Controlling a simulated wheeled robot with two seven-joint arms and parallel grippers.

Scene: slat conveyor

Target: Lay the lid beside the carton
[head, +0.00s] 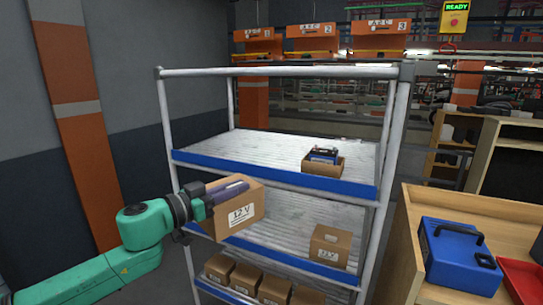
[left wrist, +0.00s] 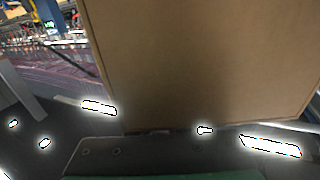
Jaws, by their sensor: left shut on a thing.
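My left gripper (head: 226,192) is shut on the lid (head: 240,213), a brown cardboard box shape marked "12 V". It holds the lid in front of the shelf rack's left side, slightly tilted. In the left wrist view a broad cardboard face (left wrist: 200,65) fills most of the picture. The carton (head: 322,170) stands open on the upper slatted shelf, right of and beyond the lid. A dark battery with a blue part (head: 322,155) sticks up out of it. My right gripper is not in view.
The upper shelf (head: 240,145) is bare left of the carton, with a blue front edge. A closed carton (head: 331,246) stands on the middle shelf; several boxes (head: 245,278) stand below. A rack post (head: 165,120) rises at left. A blue case (head: 455,255) sits on the bench at right.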

